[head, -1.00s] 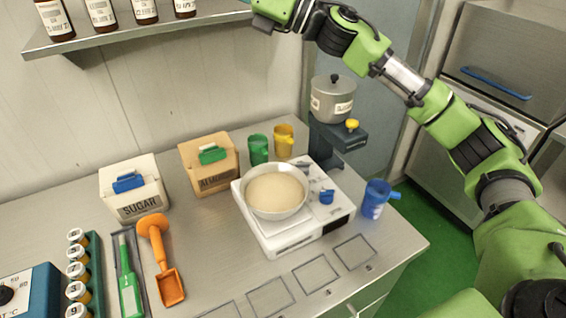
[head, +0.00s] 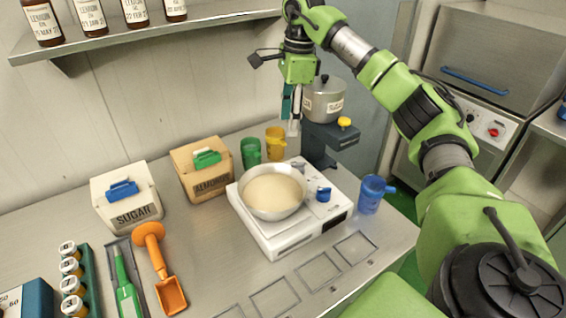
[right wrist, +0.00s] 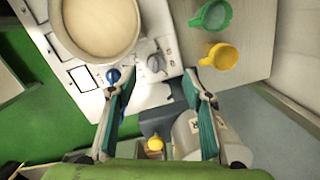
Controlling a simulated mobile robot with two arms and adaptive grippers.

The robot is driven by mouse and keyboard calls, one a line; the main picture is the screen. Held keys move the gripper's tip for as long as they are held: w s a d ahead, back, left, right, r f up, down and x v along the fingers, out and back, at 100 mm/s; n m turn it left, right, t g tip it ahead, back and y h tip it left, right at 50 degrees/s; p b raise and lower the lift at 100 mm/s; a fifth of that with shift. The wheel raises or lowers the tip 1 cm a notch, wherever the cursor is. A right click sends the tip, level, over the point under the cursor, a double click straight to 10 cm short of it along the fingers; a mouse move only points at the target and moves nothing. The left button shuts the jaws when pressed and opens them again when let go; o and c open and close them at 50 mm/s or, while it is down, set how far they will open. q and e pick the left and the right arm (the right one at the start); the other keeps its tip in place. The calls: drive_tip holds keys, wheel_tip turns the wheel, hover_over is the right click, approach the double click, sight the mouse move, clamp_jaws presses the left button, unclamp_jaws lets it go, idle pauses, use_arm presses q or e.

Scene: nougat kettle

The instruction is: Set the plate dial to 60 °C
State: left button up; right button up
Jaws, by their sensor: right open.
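The white hot plate (head: 296,236) stands on the bench with a wide pan of pale mass (head: 273,192) on it. A blue knob (head: 323,194) is on the plate's right part and also shows in the right wrist view (right wrist: 113,76). A grey knob (right wrist: 155,63) sits near it; its setting is too small to read. My right gripper (head: 292,127) points down behind the plate, above it and in front of the lidded pot. In the right wrist view its fingers (right wrist: 159,96) are apart with nothing between them. My left gripper is out of view.
A lidded pot (head: 322,103) on a dark stand with a yellow knob (head: 344,122) is behind right. Green (head: 250,153) and yellow (head: 275,143) cups stand behind the plate, a blue cup (head: 371,194) right of it. A shelf with bottles (head: 150,37) overhangs the back left.

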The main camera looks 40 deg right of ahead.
drive_tip(key=s+d, duration=0.1)
drive_tip(key=d, duration=0.1)
drive_tip(key=b, duration=0.2)
hover_over(297, 164)
drive_tip(key=shift+g+h, duration=0.4)
wheel_tip(297, 164, down, 6)
drive_tip(key=shift+r, duration=0.1)
wheel_tip(297, 164, down, 7)
drive_tip(key=shift+d+r+p, duration=0.1)
drive_tip(key=shift+p, duration=0.6)
drive_tip(key=shift+f, duration=0.65)
drive_tip(key=c, duration=1.1)
